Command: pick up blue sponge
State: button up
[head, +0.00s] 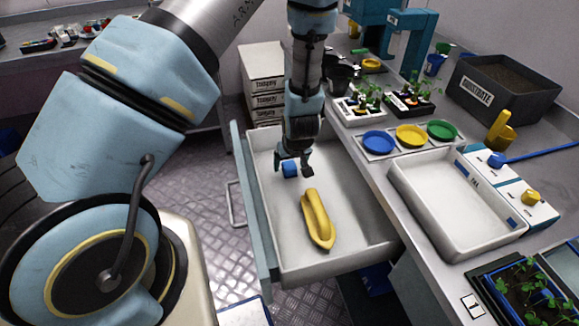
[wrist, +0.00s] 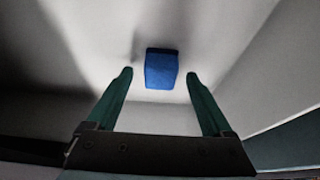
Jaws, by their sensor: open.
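The blue sponge (head: 290,169) is a small blue block lying on the floor of the open white drawer (head: 352,262), toward its back left. In the wrist view the blue sponge (wrist: 161,69) sits ahead of and between the two green fingertips, and neither finger visibly touches it. My gripper (head: 295,165) is inside the drawer right at the sponge, pointing down, with its fingers apart. In the wrist view my gripper (wrist: 160,78) is open and empty. The fingers hide part of the sponge in the head view.
A yellow boat-shaped object (head: 317,218) lies in the drawer in front of my gripper. The bench on the right holds a white tray (head: 402,186), coloured dishes (head: 410,136), seedling trays (head: 409,104) and a dark substrate box (head: 530,112). Drawer walls surround my gripper.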

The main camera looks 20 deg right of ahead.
jog(key=shift+w+f, duration=0.25)
jog(key=shift+f, duration=0.35)
jog(key=shift+c, duration=0.2)
grip_shut()
